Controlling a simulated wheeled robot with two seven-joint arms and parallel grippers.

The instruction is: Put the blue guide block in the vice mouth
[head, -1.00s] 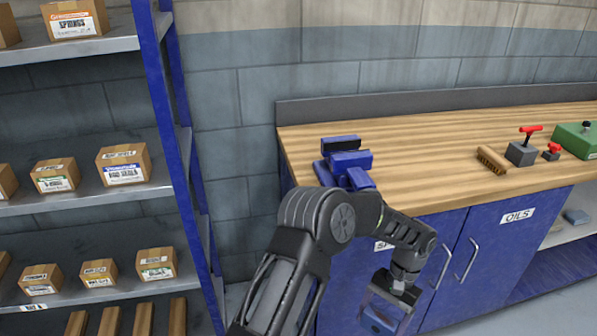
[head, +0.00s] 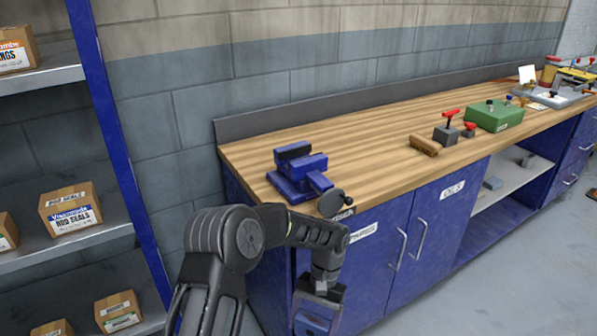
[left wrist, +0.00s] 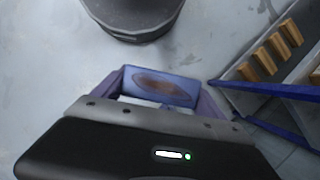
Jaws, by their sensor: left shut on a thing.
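The blue vice (head: 299,172) sits on the wooden bench top near its left end, with its handle at the front edge. Its mouth is the gap between its two dark-faced jaws, and I see nothing in it. My left gripper (head: 314,318) hangs low in front of the blue cabinet doors, below the bench top. It is shut on the blue guide block (left wrist: 160,86), which shows between the fingers in the left wrist view with a brownish oval patch on its face. In the head view the block is only partly seen at the bottom edge. My right gripper is not in view.
The wooden bench (head: 370,146) runs off to the right. A brush (head: 424,146), a grey block with a red handle (head: 447,131) and a green case (head: 494,116) stand on it. Blue shelving with boxes (head: 70,208) is at left. Bench between vice and brush is clear.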

